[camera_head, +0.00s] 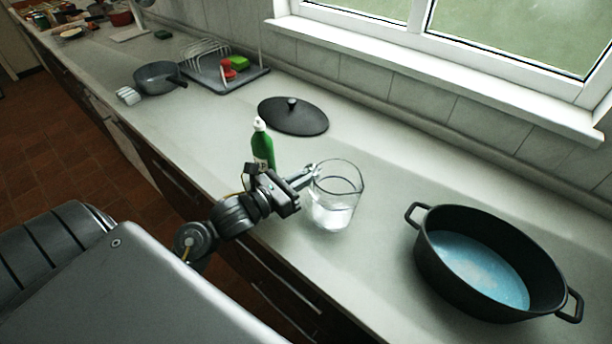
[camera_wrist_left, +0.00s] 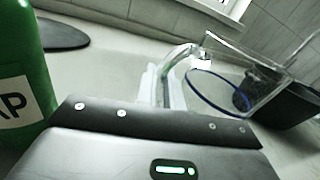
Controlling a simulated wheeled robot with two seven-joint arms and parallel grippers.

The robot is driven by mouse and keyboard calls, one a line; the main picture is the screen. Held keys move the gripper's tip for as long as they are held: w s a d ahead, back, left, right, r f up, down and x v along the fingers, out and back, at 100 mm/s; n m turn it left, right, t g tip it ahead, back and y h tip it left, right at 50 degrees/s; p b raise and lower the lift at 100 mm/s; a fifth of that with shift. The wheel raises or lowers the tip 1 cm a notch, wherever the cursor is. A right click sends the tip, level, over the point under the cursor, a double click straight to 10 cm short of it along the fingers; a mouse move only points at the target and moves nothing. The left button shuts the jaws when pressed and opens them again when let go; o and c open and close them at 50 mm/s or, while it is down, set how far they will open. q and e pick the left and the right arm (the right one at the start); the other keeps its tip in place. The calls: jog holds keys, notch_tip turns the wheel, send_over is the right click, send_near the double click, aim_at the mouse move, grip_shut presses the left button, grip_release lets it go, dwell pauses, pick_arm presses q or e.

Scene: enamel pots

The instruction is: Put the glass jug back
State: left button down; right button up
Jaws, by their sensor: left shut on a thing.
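A clear glass jug (camera_head: 338,198) with some water in the bottom is at the middle of the worktop in the head view. Its tilt and whether its base touches the worktop are hard to tell. My left gripper (camera_head: 308,176) is shut on the jug's handle at its left side. In the left wrist view the jug (camera_wrist_left: 232,88) is in front of the gripper (camera_wrist_left: 165,85), with the handle between the fingers. My right gripper does not show.
A green soap bottle (camera_head: 263,145) stands close behind my left gripper. A black oval pot (camera_head: 430,262) with bluish water is at the right. Its black lid (camera_head: 293,117) lies behind the jug. A dish rack (camera_head: 205,80) and a grey pan (camera_head: 158,78) are farther back. Worktop is clear between jug and pot.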

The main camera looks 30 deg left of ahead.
pick_arm(q)
jog(key=c, duration=1.5)
grip_release()
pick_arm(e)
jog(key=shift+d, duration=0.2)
